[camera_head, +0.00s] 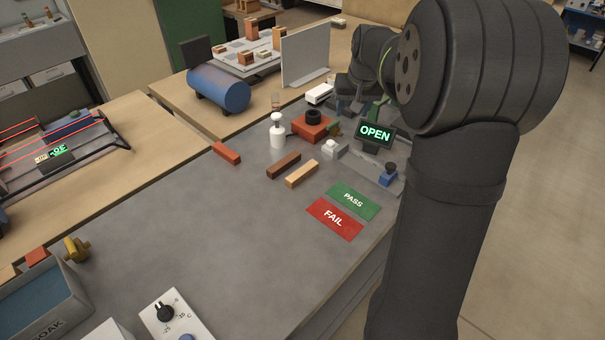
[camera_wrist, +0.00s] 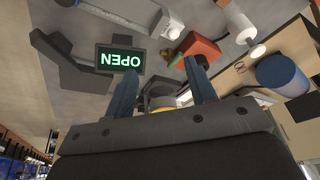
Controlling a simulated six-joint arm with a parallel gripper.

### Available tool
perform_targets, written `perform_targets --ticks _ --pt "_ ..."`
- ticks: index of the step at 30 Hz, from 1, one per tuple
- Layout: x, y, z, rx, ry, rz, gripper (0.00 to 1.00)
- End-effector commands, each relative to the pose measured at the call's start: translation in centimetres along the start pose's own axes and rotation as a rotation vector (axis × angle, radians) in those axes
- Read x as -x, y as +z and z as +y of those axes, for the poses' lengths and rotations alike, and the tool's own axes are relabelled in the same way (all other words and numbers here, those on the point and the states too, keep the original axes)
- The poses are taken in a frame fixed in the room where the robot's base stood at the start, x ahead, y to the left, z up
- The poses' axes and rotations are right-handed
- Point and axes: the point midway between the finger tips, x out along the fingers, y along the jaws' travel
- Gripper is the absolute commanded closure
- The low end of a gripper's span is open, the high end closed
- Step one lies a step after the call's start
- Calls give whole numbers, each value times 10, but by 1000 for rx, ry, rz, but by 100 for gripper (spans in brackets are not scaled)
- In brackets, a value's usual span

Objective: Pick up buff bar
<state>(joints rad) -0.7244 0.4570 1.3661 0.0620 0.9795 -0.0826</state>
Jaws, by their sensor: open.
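The buff bar (camera_head: 302,174) lies flat on the grey bench in the camera_head view, just right of a dark brown bar (camera_head: 284,165) and behind the green PASS patch. A red-orange bar (camera_head: 226,153) lies further left. I do not make out the buff bar in the wrist view. In the wrist view my gripper (camera_wrist: 159,70) is open, its two blue-grey fingers apart with no bar between them. My gripper is away from the buff bar, towards the back right of the bench; in the camera_head view its fingers are hard to make out.
A display reading OPEN (camera_head: 375,133) stands right of the bars. A red block with a black ring (camera_head: 313,124) and a white bottle (camera_head: 277,132) stand behind them. The PASS (camera_head: 353,201) and FAIL (camera_head: 334,219) patches lie in front. The bench's left-middle is clear.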

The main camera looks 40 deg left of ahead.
Motion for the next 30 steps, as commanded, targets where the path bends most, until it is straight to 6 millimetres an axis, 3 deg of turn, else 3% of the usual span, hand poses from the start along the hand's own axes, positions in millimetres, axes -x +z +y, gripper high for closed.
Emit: perform_targets --ticks 9,15,23,30 --pt "-13 14 -78 -437 40 -196 49" --pt "-15 26 -115 -675 120 -282 49" --pt "-21 34 -130 -788 169 -312 49" --pt "-65 50 -128 -789 171 -315 49"
